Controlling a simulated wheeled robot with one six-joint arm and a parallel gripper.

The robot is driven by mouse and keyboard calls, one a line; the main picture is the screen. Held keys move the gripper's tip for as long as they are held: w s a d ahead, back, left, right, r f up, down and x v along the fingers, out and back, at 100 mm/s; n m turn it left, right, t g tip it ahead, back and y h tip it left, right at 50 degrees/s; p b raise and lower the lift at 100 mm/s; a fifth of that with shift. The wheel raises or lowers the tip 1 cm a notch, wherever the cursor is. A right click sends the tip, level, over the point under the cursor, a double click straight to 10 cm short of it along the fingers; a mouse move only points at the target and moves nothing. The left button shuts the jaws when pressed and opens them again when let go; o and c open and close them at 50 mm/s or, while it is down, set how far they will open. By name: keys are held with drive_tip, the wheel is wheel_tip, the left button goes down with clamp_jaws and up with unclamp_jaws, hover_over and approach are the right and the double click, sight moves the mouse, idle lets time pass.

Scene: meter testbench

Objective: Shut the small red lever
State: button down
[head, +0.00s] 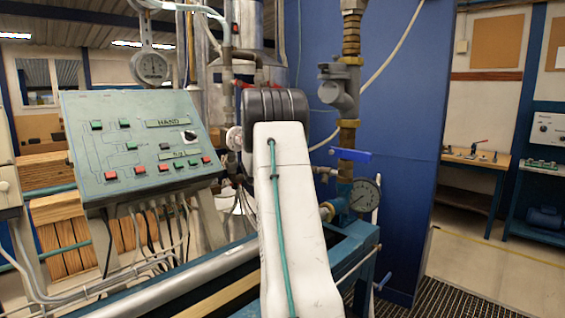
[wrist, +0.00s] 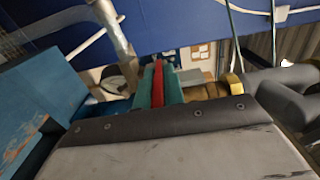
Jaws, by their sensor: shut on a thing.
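The small red lever (wrist: 158,88) shows in the wrist view as a narrow red strip, seen nearly end-on. My gripper (wrist: 158,72) has its two teal fingers on either side of the red strip, touching it, and is shut on it. A brass fitting (wrist: 205,91) lies just right of the fingers. In the head view my white arm stands in the middle and hides both my gripper and the red lever. How far the lever is turned cannot be told.
A blue lever (head: 350,155) sits on the vertical pipe right of my arm, above a round pressure gauge (head: 364,195). A sloped green control panel (head: 138,145) with buttons stands at left. A blue wall panel (head: 400,120) closes off the back. Floor at right is clear.

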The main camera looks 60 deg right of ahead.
drive_tip(key=shift+f, duration=0.1)
idle(0.3)
drive_tip(key=c, duration=1.8)
unclamp_jaws()
drive_tip(key=shift+d, duration=0.1)
drive_tip(key=shift+o, duration=0.2)
drive_tip(key=v, duration=0.8)
drive_tip(key=shift+d, duration=0.1)
